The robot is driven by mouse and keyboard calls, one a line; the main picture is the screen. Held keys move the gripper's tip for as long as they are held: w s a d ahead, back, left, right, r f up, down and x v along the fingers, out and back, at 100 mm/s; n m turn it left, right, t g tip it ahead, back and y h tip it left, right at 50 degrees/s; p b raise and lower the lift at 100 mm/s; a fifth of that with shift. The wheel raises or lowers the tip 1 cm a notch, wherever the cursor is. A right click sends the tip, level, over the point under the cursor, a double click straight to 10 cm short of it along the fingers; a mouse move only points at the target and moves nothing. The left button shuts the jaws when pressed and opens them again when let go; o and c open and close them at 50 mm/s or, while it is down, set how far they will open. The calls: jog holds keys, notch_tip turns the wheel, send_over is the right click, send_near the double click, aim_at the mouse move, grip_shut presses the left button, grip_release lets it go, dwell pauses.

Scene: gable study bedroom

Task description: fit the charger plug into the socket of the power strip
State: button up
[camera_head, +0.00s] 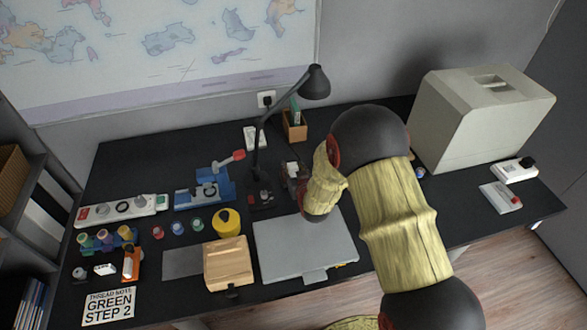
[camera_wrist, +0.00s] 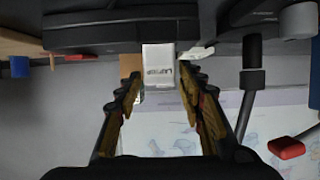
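The white charger plug (camera_wrist: 158,65), a small block with dark print, sits centred between the fingertips of my gripper (camera_wrist: 159,75) in the wrist view. In the head view my gripper (camera_head: 292,172) is above the desk behind the grey laptop-like slab, partly hidden by my arm. The charger is too small to tell there.
A black lamp (camera_head: 262,150), a blue tool with a red knob (camera_head: 210,190) and a yellow round case (camera_head: 227,222) stand between my gripper and the strip. A pen holder (camera_head: 294,130) is behind. A large beige machine (camera_head: 480,115) stands right. The grey slab (camera_head: 280,255) lies in front.

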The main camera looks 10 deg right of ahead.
jog(key=shift+o, duration=0.6)
jog(key=shift+r, duration=0.1)
jog(key=shift+s+r, duration=0.1)
jog(key=shift+r, duration=0.1)
jog(key=p+v, duration=0.3)
jog(key=v, duration=0.8)
jog(key=s+r+g, duration=0.2)
jog(key=s+r, duration=0.1)
jog(key=r, duration=0.5)
jog(key=s+r+g, duration=0.1)
jog(key=s+r, duration=0.2)
jog(key=r, duration=0.5)
jog(key=s+r+g, duration=0.2)
jog(key=s+r, duration=0.3)
jog(key=s, duration=0.7)
jog(key=s+r+g, duration=0.2)
jog(key=s+r, duration=0.2)
jog(key=s, duration=0.7)
jog(key=shift+s+d+r+g, duration=0.35)
jog(key=shift+s+r+g, duration=0.05)
